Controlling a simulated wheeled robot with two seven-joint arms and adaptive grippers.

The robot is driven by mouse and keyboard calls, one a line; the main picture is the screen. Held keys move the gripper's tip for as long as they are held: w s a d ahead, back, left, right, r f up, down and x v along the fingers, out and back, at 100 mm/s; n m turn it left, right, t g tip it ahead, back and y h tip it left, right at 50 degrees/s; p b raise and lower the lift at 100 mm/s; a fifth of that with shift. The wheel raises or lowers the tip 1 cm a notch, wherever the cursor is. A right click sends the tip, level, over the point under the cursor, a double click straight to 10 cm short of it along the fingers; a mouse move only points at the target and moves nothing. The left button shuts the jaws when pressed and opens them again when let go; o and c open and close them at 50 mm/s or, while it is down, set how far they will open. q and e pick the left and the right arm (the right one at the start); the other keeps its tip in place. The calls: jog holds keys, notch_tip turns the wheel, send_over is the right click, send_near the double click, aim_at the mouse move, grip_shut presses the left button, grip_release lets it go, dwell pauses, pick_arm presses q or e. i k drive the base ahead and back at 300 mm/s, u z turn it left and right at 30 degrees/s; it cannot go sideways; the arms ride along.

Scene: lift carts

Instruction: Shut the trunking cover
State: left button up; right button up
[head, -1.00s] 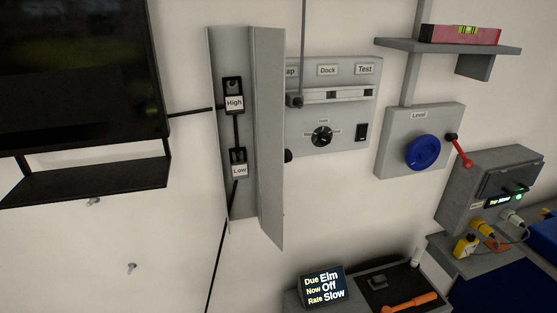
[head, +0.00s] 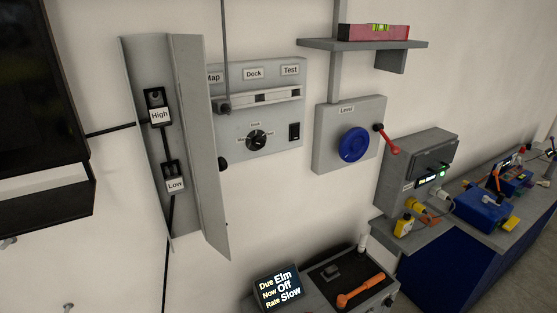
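The trunking cover (head: 201,140) is a tall grey panel in the head view, standing open on the right side of the trunking (head: 147,130). The trunking is an upright grey channel on the white wall. Inside it show two black fittings on a black cable, the upper labelled High (head: 160,116) and the lower labelled Low (head: 175,186). The cover hides a little of the left edge of the control panel behind it. Neither of my grippers is in view.
The control panel (head: 282,120) with a slider and a dial is right of the cover. A Level box with a blue wheel (head: 353,145) and red lever (head: 388,140) is further right. A shelf (head: 362,44) holds a spirit level. A display (head: 278,288) stands below. A dark screen (head: 36,90) is at left.

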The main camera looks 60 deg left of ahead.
aim_at(190, 50)
jog(key=z, duration=0.15)
jog(key=i, duration=1.8)
jog(key=u, duration=4)
